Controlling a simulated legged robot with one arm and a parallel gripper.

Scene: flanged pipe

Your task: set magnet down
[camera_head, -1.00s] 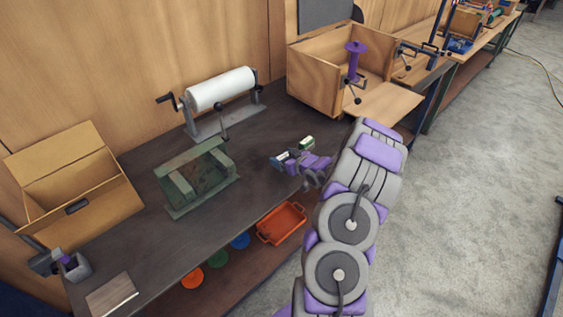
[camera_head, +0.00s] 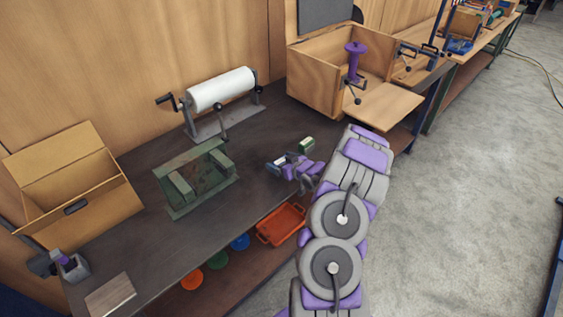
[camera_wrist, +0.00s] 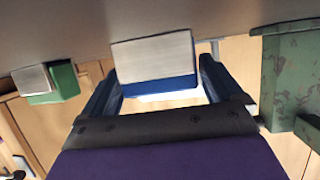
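A blue block with a silver metal face, taken as the magnet (camera_wrist: 155,58), is between my fingertips in the wrist view. It shows small in the head view near the tabletop's front edge, beside my gripper (camera_head: 288,171). In the wrist view, the fingers of my gripper (camera_wrist: 160,80) stand wide apart at either side of the block. I cannot tell whether both fingers touch it. Its contact with the dark tabletop (camera_head: 140,235) is not clear. A similar green block with a silver face (camera_wrist: 62,80) stands to the left, apart from my fingers; it shows in the head view (camera_head: 306,145).
A green metal stand (camera_head: 195,180) is left of my gripper; its edge shows in the wrist view (camera_wrist: 290,85). A white roll on a crank stand (camera_head: 220,90) is behind. An orange tray (camera_head: 282,224) is below. A wooden box (camera_head: 315,80) stands at the back right.

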